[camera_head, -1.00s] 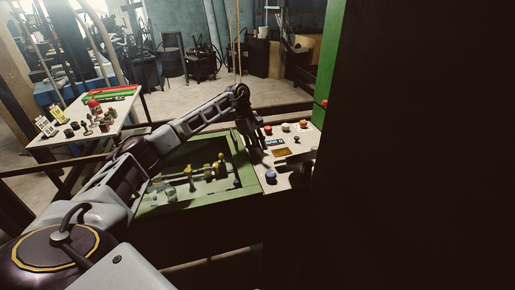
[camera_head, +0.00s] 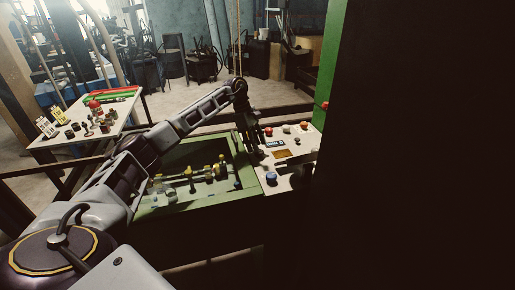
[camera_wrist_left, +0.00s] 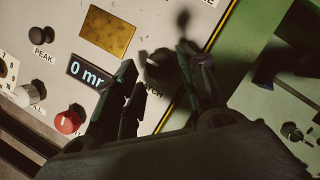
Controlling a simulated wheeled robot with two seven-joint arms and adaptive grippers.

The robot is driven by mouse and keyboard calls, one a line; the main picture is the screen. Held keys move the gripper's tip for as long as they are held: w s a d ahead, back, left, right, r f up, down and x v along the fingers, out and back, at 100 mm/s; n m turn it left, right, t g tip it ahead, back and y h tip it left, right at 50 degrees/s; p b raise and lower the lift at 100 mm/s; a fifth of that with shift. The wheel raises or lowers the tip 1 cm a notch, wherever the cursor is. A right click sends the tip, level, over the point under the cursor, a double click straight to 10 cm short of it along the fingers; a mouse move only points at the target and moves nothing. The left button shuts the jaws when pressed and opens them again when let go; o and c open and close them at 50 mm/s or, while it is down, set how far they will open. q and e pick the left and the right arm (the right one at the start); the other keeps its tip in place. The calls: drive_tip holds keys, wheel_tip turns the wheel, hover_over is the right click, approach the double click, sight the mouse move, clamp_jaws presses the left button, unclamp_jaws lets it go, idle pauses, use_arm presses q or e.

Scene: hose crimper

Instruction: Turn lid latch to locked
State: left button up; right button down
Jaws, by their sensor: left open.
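The lid latch is a dark knob (camera_wrist_left: 161,66) on the pale control panel (camera_wrist_left: 145,15), above a partly hidden label ending in "TCH" in the left wrist view. My left gripper (camera_wrist_left: 157,58) is open, with one finger on each side of the knob. Contact between fingers and knob cannot be made out. In the head view my left gripper (camera_head: 251,147) points down at the left edge of the panel, beside the green-framed lid, and hides the latch. Whether the latch sits at locked cannot be read. My right gripper is not in view.
The panel carries a small display (camera_wrist_left: 88,74), a red button (camera_wrist_left: 67,122), a grey knob (camera_wrist_left: 27,95) and a blue knob (camera_head: 271,177). The green frame (camera_head: 205,203) surrounds several small parts. A dark surface blocks the right side. A side table (camera_head: 75,140) stands left.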

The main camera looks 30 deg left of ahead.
use_arm(q)
drive_tip(key=v, duration=0.9)
drive_tip(key=shift+r, duration=0.2)
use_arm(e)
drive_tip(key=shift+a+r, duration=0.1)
use_arm(q)
wheel_tip(320, 180, up, 10)
drive_tip(key=p, duration=0.9)
drive_tip(key=shift+f+p, duration=0.25)
drive_tip(key=shift+p, duration=0.05)
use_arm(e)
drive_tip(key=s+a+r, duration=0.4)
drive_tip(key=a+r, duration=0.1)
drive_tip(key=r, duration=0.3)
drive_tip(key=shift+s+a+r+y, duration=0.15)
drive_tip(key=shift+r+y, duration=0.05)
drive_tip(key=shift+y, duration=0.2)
use_arm(q)
drive_tip(key=shift+r, duration=0.1)
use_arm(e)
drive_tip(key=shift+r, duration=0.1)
